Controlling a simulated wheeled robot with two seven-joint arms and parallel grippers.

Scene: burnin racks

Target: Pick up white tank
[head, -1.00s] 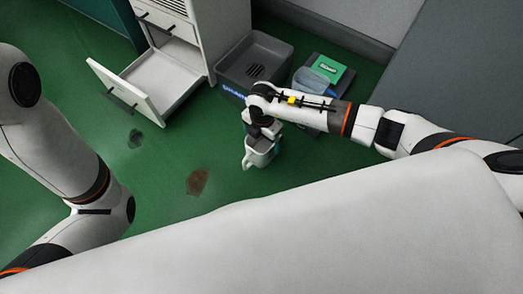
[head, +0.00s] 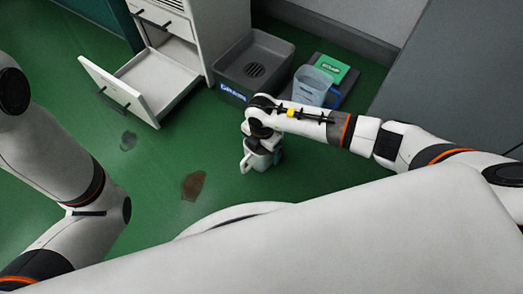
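A pale, translucent, open-topped container (head: 312,86), which looks like the white tank, stands at the upper right in the head view. Its lower part is hidden behind my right arm. My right gripper (head: 257,160) points down over the green floor, to the left of and nearer than the container, apart from it. Its white housing hides much of its fingers, and I cannot tell whether they are open or shut. My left gripper is out of view; only parts of my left arm show at the left.
A dark grey bin (head: 228,78) with a slotted drain stands behind my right gripper. A green box (head: 331,67) lies beside the container. A white cabinet has an open drawer (head: 122,91) jutting out at the left. A grey surface (head: 455,75) fills the right. The floor has dark stains (head: 193,186).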

